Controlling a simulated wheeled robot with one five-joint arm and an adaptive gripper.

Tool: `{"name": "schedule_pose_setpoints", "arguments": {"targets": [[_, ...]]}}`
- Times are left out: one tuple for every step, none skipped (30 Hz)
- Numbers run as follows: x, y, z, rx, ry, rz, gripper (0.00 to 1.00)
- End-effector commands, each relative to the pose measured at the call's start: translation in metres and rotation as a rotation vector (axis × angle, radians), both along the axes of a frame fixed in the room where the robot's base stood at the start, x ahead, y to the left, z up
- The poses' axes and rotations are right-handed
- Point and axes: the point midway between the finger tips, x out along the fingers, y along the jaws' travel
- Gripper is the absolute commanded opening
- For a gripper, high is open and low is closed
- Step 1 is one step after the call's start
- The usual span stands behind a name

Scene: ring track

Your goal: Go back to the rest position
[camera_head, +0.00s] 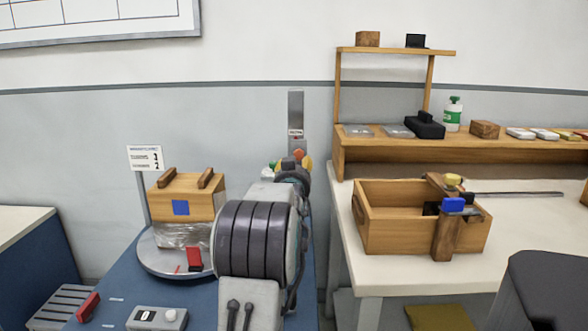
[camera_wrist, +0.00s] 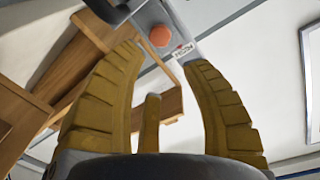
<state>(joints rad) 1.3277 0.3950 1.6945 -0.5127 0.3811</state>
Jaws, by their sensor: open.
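My gripper (camera_head: 289,164) is raised in front of the wall at the middle of the head view, with my arm bent below it. In the wrist view its yellow ribbed fingers (camera_wrist: 162,55) are spread apart with nothing between them. A grey post (camera_head: 296,110) with a small label stands just behind the gripper. An orange-red ball (camera_head: 299,153) shows at the post's lower part, and the same ball (camera_wrist: 160,36) shows beyond the fingertips in the wrist view. It looks apart from the fingers. The label's words are too small to read surely.
A film-wrapped wooden box (camera_head: 187,200) with two handles sits on a round turntable (camera_head: 152,259) at left, beside a sign (camera_head: 146,158). At right, a white table (camera_head: 398,279) holds an open wooden crate (camera_head: 389,240). A wooden shelf (camera_head: 370,144) with several small items stands behind.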

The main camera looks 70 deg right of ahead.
Motion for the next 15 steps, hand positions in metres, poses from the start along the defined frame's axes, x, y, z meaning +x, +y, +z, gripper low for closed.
{"name": "schedule_pose_setpoints", "arguments": {"targets": [[0.0001,-0.0001,-0.0001,0.000,0.000,0.000,0.43],[0.0001,-0.0001,-0.0001,0.000,0.000,0.000,0.43],[0.0001,-0.0002,-0.0001,0.000,0.000,0.000,0.43],[0.0001,-0.0002,-0.0001,0.000,0.000,0.000,0.43],[0.0001,-0.0002,-0.0002,0.000,0.000,0.000,0.43],[0.0000,-0.0002,-0.0002,0.000,0.000,0.000,0.43],[0.0000,-0.0002,-0.0002,0.000,0.000,0.000,0.43],[0.0000,-0.0002,-0.0002,0.000,0.000,0.000,0.43],[0.0000,-0.0002,-0.0002,0.000,0.000,0.000,0.43],[0.0000,-0.0002,-0.0002,0.000,0.000,0.000,0.43],[0.0001,-0.0003,-0.0002,0.000,0.000,0.000,0.43],[0.0002,-0.0002,-0.0001,0.001,0.000,0.000,0.43],[0.0008,0.0002,0.0002,0.001,0.000,0.001,0.43],[0.0020,0.0009,0.0010,0.003,0.002,0.003,0.43],[0.0053,0.0029,0.0029,0.005,0.003,0.009,0.43]]}}
